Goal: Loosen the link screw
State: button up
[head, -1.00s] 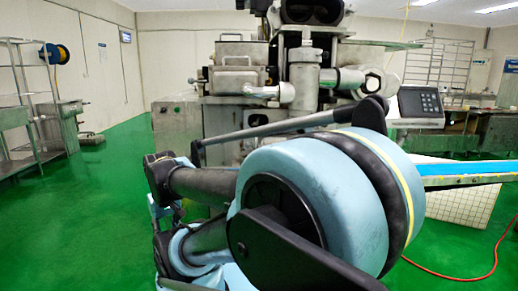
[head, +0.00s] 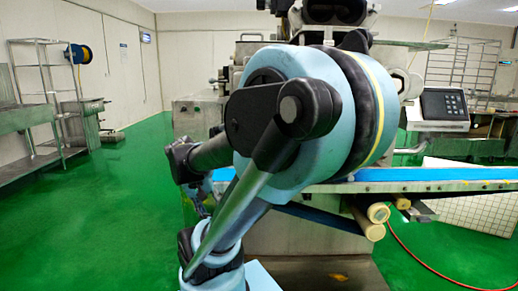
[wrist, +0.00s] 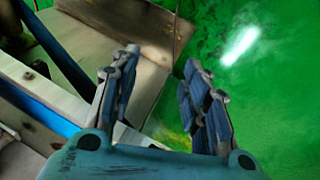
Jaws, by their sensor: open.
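The encrusting machine (head: 205,118) stands behind my arm in the head view, which hides most of its middle. I cannot make out the link screw in either view. My gripper (wrist: 158,95) is open and empty in the wrist view, its two blue-padded fingers apart. Past the fingers are a metal box-like part (wrist: 125,40) at the upper left and green floor. In the head view my gripper is not clearly seen behind my arm.
A blue conveyor belt (head: 430,174) runs to the right, with rollers (head: 372,228) below its edge. A control panel (head: 443,105) stands above it. A metal shelf (head: 48,85) and bench are at the far left. Green floor (head: 110,220) is free on the left.

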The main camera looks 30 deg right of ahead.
jog(key=w+d+r+m+g+h, duration=0.2)
jog(key=w+d+r+m+h, duration=0.4)
jog(key=m, duration=0.4)
jog(key=w+d+r+m+g+h, duration=0.2)
jog(key=w+d+r+m+h, duration=0.2)
jog(key=w+r+m+h, duration=0.45)
jog(key=s+d, duration=0.2)
jog(key=d, duration=1.5)
jog(key=shift+r+y, duration=0.15)
jog(key=shift+y, duration=0.2)
jog(key=shift+s+m, duration=0.1)
jog(key=shift+m, duration=0.15)
jog(key=shift+c, duration=0.2)
